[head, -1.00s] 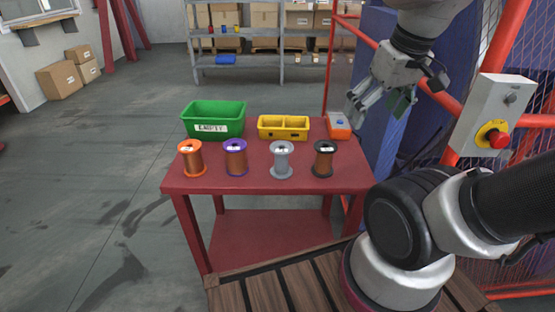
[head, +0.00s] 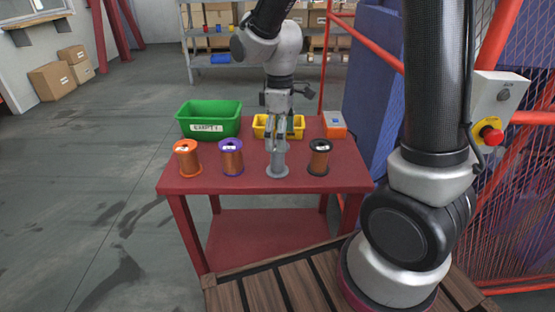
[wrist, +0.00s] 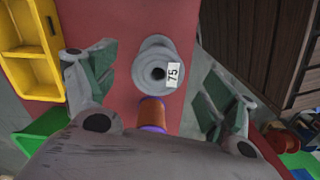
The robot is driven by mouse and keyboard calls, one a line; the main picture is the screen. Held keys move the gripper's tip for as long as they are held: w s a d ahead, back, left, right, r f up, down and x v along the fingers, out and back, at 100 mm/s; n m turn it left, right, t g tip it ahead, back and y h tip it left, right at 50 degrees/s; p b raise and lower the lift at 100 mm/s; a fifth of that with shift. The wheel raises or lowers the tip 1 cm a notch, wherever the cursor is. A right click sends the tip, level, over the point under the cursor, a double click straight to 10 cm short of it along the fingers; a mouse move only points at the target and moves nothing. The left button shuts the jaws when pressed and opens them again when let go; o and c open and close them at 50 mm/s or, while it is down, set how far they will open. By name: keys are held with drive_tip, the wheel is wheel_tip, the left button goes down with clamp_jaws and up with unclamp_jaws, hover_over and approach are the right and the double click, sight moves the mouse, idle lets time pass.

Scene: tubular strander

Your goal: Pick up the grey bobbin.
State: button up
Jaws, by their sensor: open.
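The grey bobbin (head: 277,169) stands upright on the red table, third from the left in a row of bobbins. In the wrist view the grey bobbin (wrist: 148,82) is seen from above, with a white label reading 75 on its top. My gripper (head: 277,144) is directly above the bobbin in the head view and hides its upper part. In the wrist view my gripper (wrist: 152,88) is open, with one green-padded finger on each side of the bobbin. I cannot tell how far the fingertips are above its top.
The purple bobbin (head: 231,157) and orange bobbin (head: 187,158) stand to the left, the black-topped bobbin (head: 319,157) close to the right. Behind are a green bin (head: 210,118), a yellow tray (head: 262,128) and an orange box (head: 334,125). The red table (head: 205,184) is clear at its front edge.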

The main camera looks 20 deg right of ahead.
sight(278, 157)
drive_tip(key=shift+n, duration=0.5)
drive_tip(key=f, duration=0.7)
drive_tip(key=shift+w+a+f, duration=0.15)
drive_tip(key=shift+a+f, duration=0.15)
drive_tip(key=shift+f, duration=0.05)
drive_tip(key=c, duration=1.1)
